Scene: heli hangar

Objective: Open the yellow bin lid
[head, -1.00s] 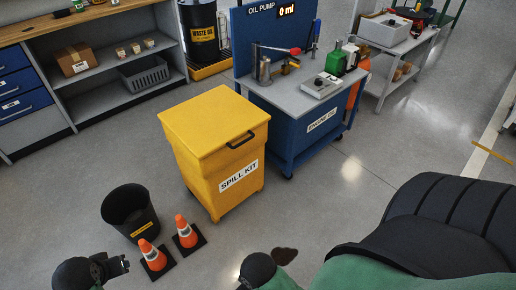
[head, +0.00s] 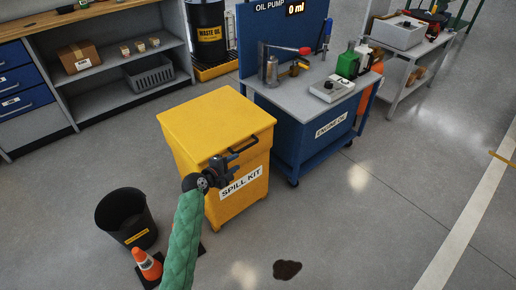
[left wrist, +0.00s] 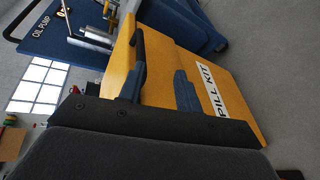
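The yellow bin (head: 235,180) labelled SPILL KIT stands on the floor, its flat yellow lid (head: 213,117) shut. A black bar handle (head: 243,143) is on the front edge of the lid; it also shows in the left wrist view (left wrist: 139,45). My left gripper (head: 234,160) is in front of the bin, just below and left of the handle. In the left wrist view its two blue fingers (left wrist: 160,88) are apart with nothing between them, and the bin's front is beyond them. My right gripper is not in view.
A blue oil pump cart (head: 310,135) stands close behind and right of the bin. A black bucket (head: 127,218) and an orange cone (head: 147,263) are at the lower left. A dark stain (head: 287,270) lies on the floor. The floor at right is clear.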

